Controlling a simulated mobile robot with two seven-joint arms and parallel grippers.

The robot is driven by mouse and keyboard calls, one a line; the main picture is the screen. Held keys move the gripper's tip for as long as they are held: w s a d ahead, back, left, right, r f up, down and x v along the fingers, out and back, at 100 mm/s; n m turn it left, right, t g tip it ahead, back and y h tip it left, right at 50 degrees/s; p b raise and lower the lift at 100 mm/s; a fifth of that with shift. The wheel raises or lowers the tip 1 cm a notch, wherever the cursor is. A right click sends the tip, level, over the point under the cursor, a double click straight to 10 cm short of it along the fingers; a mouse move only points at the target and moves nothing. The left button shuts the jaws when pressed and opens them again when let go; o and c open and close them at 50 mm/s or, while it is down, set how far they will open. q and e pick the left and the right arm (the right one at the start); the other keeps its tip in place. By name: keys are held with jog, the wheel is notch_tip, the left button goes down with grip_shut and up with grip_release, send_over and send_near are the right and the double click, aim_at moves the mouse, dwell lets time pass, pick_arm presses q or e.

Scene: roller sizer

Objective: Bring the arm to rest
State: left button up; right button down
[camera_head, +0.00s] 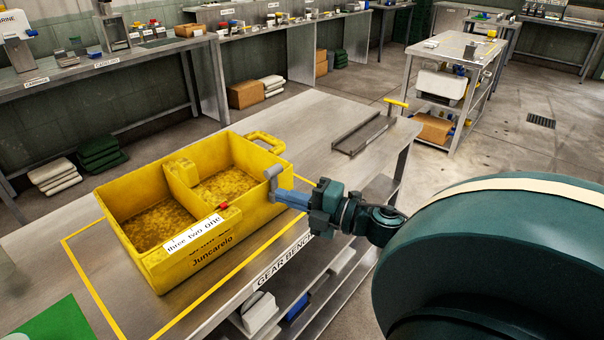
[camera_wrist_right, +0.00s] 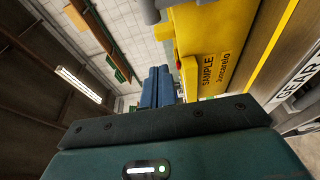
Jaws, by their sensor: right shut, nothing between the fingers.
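My right gripper (camera_head: 288,198) reaches in from the right in the head view, level with the right side of a yellow two-compartment bin (camera_head: 205,244). Its blue fingers are shut together with nothing between them; they also show upright in the right wrist view (camera_wrist_right: 157,86). The fingertips are close to a grey handle (camera_head: 273,178) at the bin's right end; I cannot tell whether they touch it. The bin also shows in the right wrist view (camera_wrist_right: 207,52), just right of the fingers. My left gripper is not in view.
The bin stands on a metal bench (camera_head: 325,112), within a yellow outline (camera_head: 92,290). Both compartments hold yellowish-brown material. A grey channel with a yellow-topped handle (camera_head: 366,132) lies farther back. A green mat (camera_head: 58,322) is at the front left. Open floor lies right of the bench.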

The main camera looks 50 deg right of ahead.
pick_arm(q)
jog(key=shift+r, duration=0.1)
pick_arm(e)
jog(key=shift+v, duration=1.45)
jog(key=s+a+f+m+g+h+p, duration=0.1)
jog(key=s+a+f+m+h, duration=0.15)
jog(key=a+f+m, duration=0.35)
jog(key=s+a+f+m+g+h+p, duration=0.1)
jog(key=a+f+m+h, duration=0.25)
jog(key=f+m, duration=0.4)
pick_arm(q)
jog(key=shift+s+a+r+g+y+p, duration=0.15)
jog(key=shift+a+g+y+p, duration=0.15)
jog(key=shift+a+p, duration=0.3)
pick_arm(e)
jog(key=s+a+f+m+g+y, duration=0.1)
jog(key=s+a+f+m+g, duration=0.1)
jog(key=a, duration=0.5)
jog(key=s+a+f+m+g+y, duration=0.2)
jog(key=s+a+f+m, duration=0.1)
jog(key=a, duration=0.4)
jog(key=shift+s+f, duration=0.2)
